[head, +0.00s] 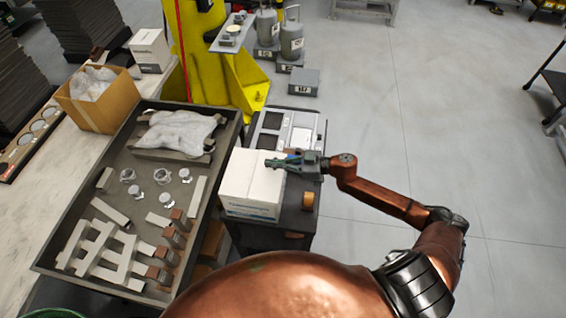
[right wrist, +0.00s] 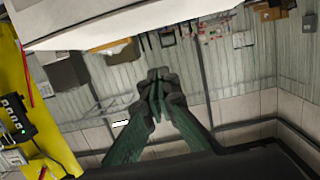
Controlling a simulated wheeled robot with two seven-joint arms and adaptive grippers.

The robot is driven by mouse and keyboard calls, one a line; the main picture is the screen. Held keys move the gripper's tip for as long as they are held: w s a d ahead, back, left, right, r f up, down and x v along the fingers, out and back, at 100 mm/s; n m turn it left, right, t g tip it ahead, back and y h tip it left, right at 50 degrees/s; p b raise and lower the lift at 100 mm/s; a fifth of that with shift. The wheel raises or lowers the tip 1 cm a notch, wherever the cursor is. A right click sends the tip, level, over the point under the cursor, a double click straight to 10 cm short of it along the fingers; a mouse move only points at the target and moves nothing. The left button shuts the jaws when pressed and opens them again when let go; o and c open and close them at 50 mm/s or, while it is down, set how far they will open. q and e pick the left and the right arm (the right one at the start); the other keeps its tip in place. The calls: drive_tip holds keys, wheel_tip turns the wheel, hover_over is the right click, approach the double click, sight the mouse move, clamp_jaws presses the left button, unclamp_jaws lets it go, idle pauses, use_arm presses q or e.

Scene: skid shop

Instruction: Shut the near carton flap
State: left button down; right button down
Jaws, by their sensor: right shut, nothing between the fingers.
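The white carton (head: 250,190) stands on a dark cart, with blue print low on its near face. Its upper side looks pale and nearly flat, with a thin seam; I cannot tell the near flap apart clearly or say how far it is shut. My right gripper (head: 270,162) reaches in from the right over the carton's upper far right part. Its fingers are shut and empty; whether they touch the carton is unclear. In the right wrist view the green fingers (right wrist: 156,88) meet at the tips, below a large white surface (right wrist: 90,22), likely the carton. My left gripper is not in view.
A grey panelled device (head: 288,130) sits behind the carton, and an orange-brown roll (head: 308,201) lies to its right. A dark tray (head: 58,272) of parts stands to the left, with an open brown carton (head: 105,118) beyond.

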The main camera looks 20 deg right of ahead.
sight(264, 172)
drive_tip(key=x, duration=0.3)
drive_tip(key=shift+w+a+r+p, duration=0.1)
drive_tip(key=shift+w+a+p, duration=0.05)
drive_tip(key=shift+a+p, duration=0.15)
wheel_tip(264, 172, down, 3)
drive_tip(key=shift+d+r, duration=0.1)
drive_tip(key=shift+f, duration=0.75)
